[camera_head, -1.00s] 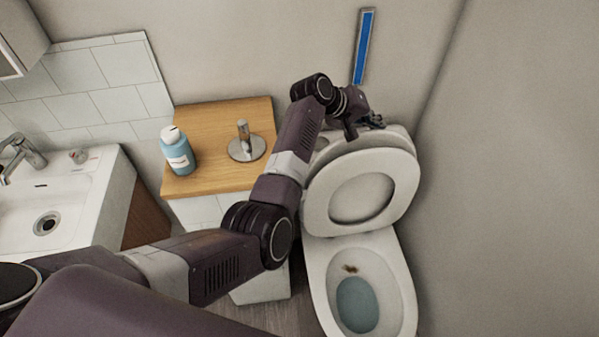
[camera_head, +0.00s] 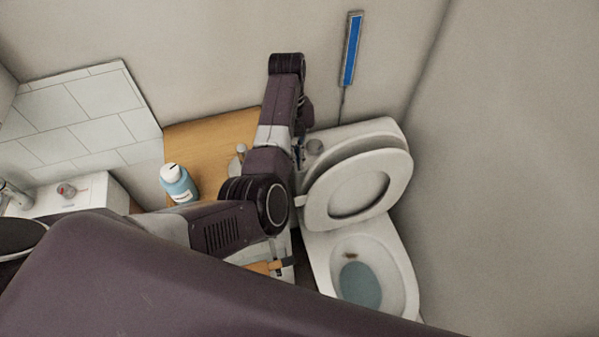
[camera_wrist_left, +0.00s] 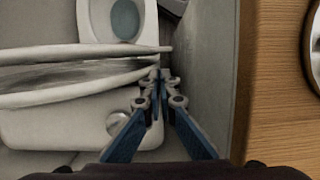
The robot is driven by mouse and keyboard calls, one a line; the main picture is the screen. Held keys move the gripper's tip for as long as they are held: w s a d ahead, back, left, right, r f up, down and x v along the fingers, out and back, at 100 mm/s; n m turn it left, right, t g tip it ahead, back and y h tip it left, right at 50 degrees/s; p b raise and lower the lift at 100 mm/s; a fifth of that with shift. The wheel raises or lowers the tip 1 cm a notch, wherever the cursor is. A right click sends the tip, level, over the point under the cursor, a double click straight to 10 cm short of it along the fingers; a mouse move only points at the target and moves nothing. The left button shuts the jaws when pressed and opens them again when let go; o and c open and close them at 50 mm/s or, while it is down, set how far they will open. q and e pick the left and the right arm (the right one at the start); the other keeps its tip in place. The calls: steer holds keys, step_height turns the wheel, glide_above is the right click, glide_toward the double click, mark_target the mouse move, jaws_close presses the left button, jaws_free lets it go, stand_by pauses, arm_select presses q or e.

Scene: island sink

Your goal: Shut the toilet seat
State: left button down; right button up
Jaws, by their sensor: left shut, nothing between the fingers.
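The white toilet (camera_head: 408,262) stands at the right with its bowl uncovered. Its seat ring (camera_head: 391,190) is raised and leans back, with the lid (camera_head: 330,160) behind it against the cistern (camera_head: 372,130). In the left wrist view the seat (camera_wrist_left: 40,53) and lid (camera_wrist_left: 45,96) show edge-on, with the bowl (camera_wrist_left: 125,20) at the top. My left gripper (camera_head: 300,153) is at the left side of the raised seat, mostly hidden by my arm. In the wrist view its fingertips (camera_wrist_left: 163,75) are shut and empty beside the seat and lid edges; contact is unclear. My right gripper is out of view.
A wooden counter (camera_head: 205,140) with a blue bottle (camera_head: 178,184) stands left of the toilet; its wood is close to the gripper in the wrist view (camera_wrist_left: 275,100). A blue wall item (camera_head: 351,50) hangs above. A wall (camera_head: 500,180) closes the right side.

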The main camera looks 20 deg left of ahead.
arm_select(q)
steer(key=x, duration=0.6)
steer(key=p+x, duration=0.1)
steer(key=x, duration=0.3)
steer(key=shift+a, duration=0.3)
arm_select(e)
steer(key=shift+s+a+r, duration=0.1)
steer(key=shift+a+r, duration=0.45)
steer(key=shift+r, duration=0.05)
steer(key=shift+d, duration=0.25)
